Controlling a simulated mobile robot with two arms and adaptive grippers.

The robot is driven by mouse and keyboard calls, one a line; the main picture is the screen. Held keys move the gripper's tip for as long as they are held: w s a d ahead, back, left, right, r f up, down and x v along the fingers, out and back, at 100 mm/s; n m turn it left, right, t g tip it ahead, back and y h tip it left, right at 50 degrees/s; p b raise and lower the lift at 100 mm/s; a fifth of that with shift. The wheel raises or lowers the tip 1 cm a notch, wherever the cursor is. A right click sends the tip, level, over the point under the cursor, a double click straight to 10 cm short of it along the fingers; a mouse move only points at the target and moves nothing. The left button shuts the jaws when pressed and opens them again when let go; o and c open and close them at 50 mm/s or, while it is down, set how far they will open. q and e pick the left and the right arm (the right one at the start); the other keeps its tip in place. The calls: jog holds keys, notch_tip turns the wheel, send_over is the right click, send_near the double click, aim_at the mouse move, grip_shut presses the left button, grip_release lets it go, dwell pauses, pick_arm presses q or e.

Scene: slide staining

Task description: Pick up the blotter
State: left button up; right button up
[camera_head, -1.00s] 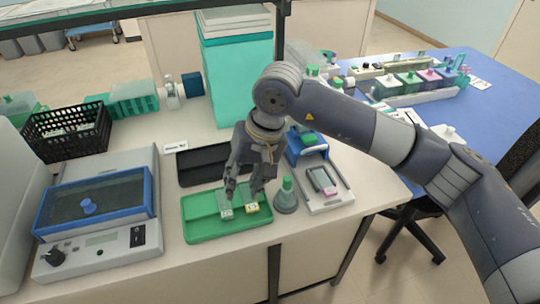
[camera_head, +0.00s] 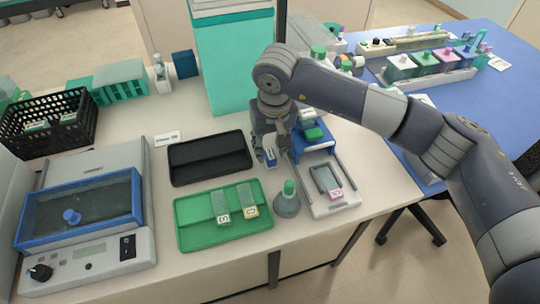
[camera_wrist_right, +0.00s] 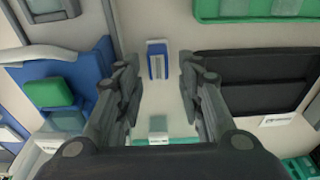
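A small upright blue-and-white block (camera_head: 270,157), which looks like the blotter, stands on the bench between the black tray and the blue-framed device. In the right wrist view the block (camera_wrist_right: 157,60) lies ahead of and between the fingertips, with clear gaps on both sides. My right gripper (camera_wrist_right: 157,78) is open and empty, pointing down close to it. In the head view the right gripper (camera_head: 274,142) partly hides the block's top. My left gripper is not in view.
A black tray (camera_head: 209,144) lies left of the block, and a green tray (camera_head: 192,238) with two slides sits nearer. A grey bottle with a green cap (camera_head: 287,202) and a blue-framed device (camera_head: 300,141) stand close by. A tall teal box (camera_head: 235,75) rises behind.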

aim_at(270, 154)
jog(key=f+p, duration=0.1)
jog(key=f, duration=0.3)
jog(key=shift+w+p, duration=0.4)
jog(key=shift+f, duration=0.3)
jog(key=shift+w, duration=0.1)
jog(key=shift+c, duration=0.8)
jog(key=c, duration=0.5)
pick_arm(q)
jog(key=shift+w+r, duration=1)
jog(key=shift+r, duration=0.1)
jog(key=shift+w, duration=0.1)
